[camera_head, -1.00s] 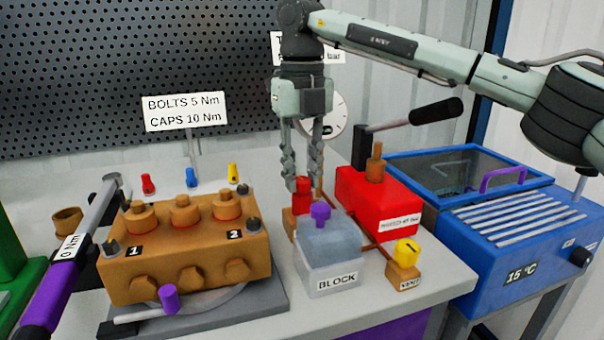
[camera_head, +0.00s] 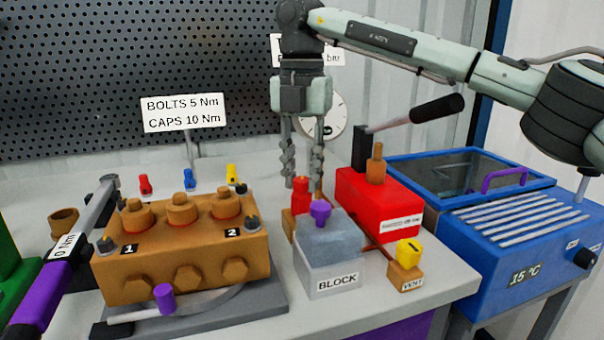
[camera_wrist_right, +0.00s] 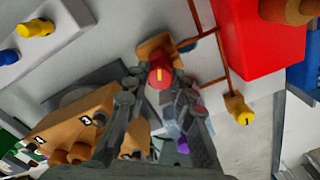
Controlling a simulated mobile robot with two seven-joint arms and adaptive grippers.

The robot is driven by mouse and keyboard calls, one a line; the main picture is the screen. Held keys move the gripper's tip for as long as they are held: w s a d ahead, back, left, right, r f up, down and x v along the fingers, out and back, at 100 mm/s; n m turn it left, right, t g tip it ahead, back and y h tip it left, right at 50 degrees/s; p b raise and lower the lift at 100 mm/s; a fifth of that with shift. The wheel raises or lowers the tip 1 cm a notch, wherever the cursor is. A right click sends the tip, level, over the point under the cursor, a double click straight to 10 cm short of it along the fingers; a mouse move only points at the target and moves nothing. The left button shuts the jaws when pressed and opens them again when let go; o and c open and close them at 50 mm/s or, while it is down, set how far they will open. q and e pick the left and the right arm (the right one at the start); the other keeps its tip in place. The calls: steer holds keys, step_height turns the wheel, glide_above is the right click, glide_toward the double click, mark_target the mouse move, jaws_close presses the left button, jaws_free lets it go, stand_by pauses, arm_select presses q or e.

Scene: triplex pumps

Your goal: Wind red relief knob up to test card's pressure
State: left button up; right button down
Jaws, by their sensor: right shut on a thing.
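The red relief knob (camera_head: 301,184) stands upright on a small brown block (camera_head: 289,222) behind the clear grey block labelled BLOCK. My right gripper (camera_head: 302,183) points down over it, shut on the red knob with a finger on each side. In the right wrist view the knob (camera_wrist_right: 160,76) shows a yellow mark on top between the fingers. The test card (camera_head: 334,50) on the back wall is mostly hidden by my arm; only "bar" reads. The round white gauge (camera_head: 336,116) is partly behind the gripper, its reading too small to tell. My left gripper is not in view.
The grey BLOCK (camera_head: 330,262) with a purple knob stands just in front. A red pump (camera_head: 378,204) with a black-gripped lever is to the right, and a yellow VENT knob (camera_head: 408,251) at front right. The brown pump head (camera_head: 180,262) and torque wrench (camera_head: 65,247) are left.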

mark_target(302, 179)
stand_by(0.4)
steer(key=c, duration=1.3)
jaws_free()
steer(key=shift+m, duration=0.3)
steer(key=shift+o, duration=0.2)
step_height(302, 179, up, 12)
